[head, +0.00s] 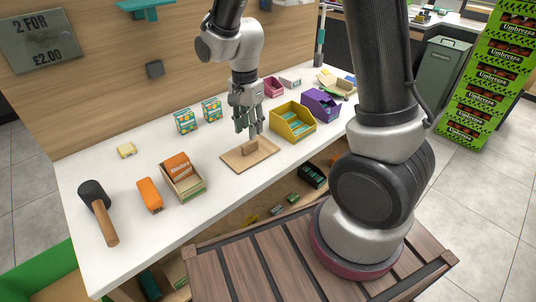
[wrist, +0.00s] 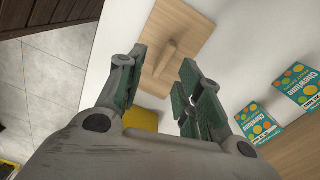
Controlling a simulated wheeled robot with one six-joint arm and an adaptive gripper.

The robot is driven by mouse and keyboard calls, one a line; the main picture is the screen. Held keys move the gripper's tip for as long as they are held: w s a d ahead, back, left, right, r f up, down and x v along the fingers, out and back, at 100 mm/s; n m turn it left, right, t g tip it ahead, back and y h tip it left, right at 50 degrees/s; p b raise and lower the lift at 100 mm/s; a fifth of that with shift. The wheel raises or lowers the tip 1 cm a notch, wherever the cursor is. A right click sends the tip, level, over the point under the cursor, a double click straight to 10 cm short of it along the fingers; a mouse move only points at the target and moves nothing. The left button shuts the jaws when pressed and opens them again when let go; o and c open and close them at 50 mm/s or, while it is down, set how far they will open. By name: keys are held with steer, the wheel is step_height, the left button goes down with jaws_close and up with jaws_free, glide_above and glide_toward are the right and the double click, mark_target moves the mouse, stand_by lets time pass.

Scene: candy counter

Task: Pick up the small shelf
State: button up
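The small shelf, a light wooden board (head: 236,158) with an upright wooden piece (head: 250,148) on it, lies flat on the white counter. The board also shows in the wrist view (wrist: 189,27), with the upright piece (wrist: 164,58) seen between my fingers. My gripper (head: 249,131) points down just above the upright piece. Its two green-padded fingers are apart, and nothing is held between them in the wrist view (wrist: 162,60). I cannot tell the exact gap between the fingertips and the upright piece.
A yellow box (head: 293,122) and a purple box (head: 320,104) stand right of the board. Two teal-and-white packs (head: 185,121) (head: 212,109) stand behind it. A wooden tray (head: 187,190), an orange box (head: 150,195) and a mallet (head: 94,197) are at left. A teal shelf (head: 145,7) hangs on the wall.

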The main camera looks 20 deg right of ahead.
mark_target(250, 143)
steer(key=shift+w+a+f+m, duration=0.1)
steer(key=shift+w+m, duration=0.2)
steer(key=shift+m, duration=0.8)
steer(key=shift+f, duration=0.35)
steer(key=f, duration=0.7)
steer(key=shift+w+d, duration=0.1)
steer(key=shift+d, duration=0.1)
jaws_close()
